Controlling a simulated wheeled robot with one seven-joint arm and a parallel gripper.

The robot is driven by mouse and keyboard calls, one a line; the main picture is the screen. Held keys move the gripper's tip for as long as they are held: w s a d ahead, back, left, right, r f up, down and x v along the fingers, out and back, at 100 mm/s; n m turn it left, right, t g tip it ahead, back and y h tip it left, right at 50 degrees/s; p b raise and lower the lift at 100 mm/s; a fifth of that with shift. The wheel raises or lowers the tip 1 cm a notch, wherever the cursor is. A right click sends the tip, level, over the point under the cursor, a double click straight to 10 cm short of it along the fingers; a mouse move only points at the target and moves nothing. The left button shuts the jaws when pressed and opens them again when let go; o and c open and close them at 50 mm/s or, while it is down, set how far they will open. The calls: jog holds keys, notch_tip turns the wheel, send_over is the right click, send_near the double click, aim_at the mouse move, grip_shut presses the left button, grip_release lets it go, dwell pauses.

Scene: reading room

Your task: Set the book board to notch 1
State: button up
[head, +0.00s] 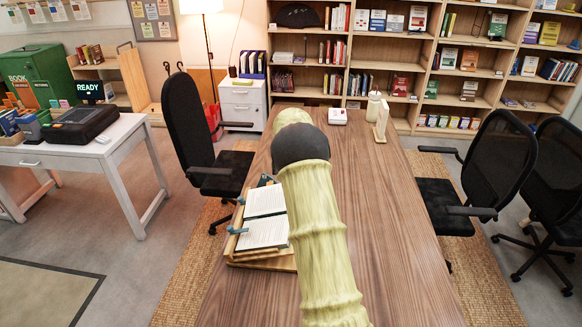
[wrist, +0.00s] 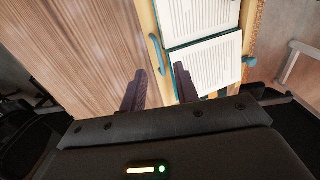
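The book board (head: 274,263) is a light wooden stand near the table's left edge in the head view. An open book (head: 265,231) lies on it, with teal clips (head: 237,230) at its side. In the wrist view, the board's wooden edge (wrist: 146,14), the book's white pages (wrist: 205,62) and a teal curved piece (wrist: 157,54) show ahead of the fingers. My gripper (wrist: 160,72) is open, its two dark fingers apart. The teal piece appears in the gap between them; I cannot tell how close it is. My arm hides the gripper in the head view. No notch is readable.
The wooden table (head: 390,240) is largely clear at right. A small white box (head: 337,116) and an upright cream-and-wood item (head: 381,121) stand at its far end. Black chairs (head: 194,140) (head: 482,170) flank it. A white desk (head: 85,155) stands at left.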

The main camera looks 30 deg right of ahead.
notch_tip(320, 180, up, 8)
jog(key=shift+r, duration=0.2)
jog(key=shift+a, duration=0.2)
dwell(0.3)
jog(key=s+a+f+n+t, duration=0.1)
jog(key=s+a+n, duration=0.1)
jog(key=s+a, duration=0.4)
jog(key=s+a+f+n+t, duration=0.1)
jog(key=s+a, duration=0.5)
jog(key=s, duration=0.7)
jog(key=s+a+f+n, duration=0.1)
jog(key=s+a+n, duration=0.2)
jog(key=s+a, duration=0.3)
jog(key=s, duration=0.4)
jog(key=shift+a+f+t+p, duration=0.15)
jog(key=shift+a+t+p, duration=0.15)
jog(key=shift+a+t, duration=0.1)
jog(key=shift+s+d, duration=0.1)
jog(key=shift+d, duration=0.05)
